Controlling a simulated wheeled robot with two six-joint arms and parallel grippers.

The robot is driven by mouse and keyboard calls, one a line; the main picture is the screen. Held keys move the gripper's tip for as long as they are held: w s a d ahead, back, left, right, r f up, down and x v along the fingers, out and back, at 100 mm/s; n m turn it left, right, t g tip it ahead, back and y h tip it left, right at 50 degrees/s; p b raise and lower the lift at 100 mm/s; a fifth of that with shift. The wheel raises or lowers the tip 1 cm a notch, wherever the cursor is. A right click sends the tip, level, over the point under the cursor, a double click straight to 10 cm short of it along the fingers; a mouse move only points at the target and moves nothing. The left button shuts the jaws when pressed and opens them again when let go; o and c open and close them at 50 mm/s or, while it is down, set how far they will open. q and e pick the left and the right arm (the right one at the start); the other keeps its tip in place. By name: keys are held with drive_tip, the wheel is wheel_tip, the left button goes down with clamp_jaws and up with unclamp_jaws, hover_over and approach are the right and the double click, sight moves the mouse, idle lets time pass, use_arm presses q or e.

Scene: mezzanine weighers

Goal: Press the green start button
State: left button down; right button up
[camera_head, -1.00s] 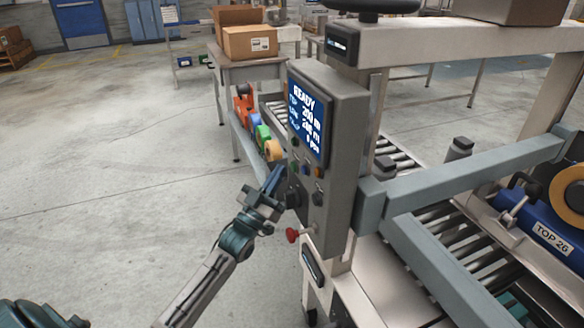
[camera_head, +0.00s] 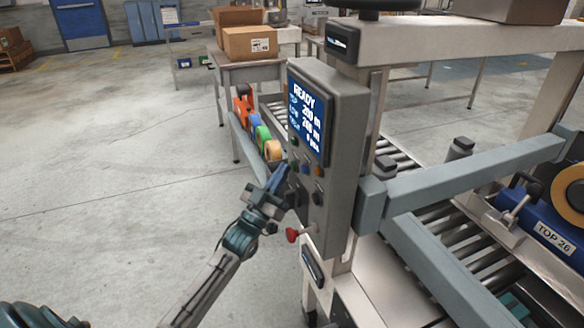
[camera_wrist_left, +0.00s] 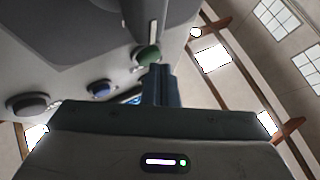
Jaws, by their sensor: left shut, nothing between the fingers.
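The green start button (camera_head: 294,163) is at the left end of a row on the grey control panel (camera_head: 345,150), below its screen. In the left wrist view the green button (camera_wrist_left: 148,55) shows just beyond my fingertips. My left gripper (camera_head: 283,171) is shut and empty, pointing at the panel's button face. Its closed fingers (camera_wrist_left: 160,72) are very close to the green button; I cannot tell whether they touch it. My right gripper is not in view.
A blue button (camera_wrist_left: 98,87) and another button (camera_wrist_left: 27,104) sit beside the green one. The screen (camera_head: 307,115) reads READY. A roller conveyor (camera_head: 480,260) lies to the right; open floor is to the left.

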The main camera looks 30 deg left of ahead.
use_arm(q)
drive_tip(key=shift+w+d, duration=0.2)
idle(0.4)
idle(0.3)
drive_tip(key=shift+s+a+p, duration=0.35)
drive_tip(key=shift+s+a, duration=0.2)
drive_tip(key=shift+s, duration=0.05)
drive_tip(key=s+a+p, duration=0.3)
drive_tip(key=shift+s+a+p, duration=0.1)
drive_tip(key=shift+s+p, duration=0.2)
drive_tip(key=shift+s, duration=0.1)
idle(0.7)
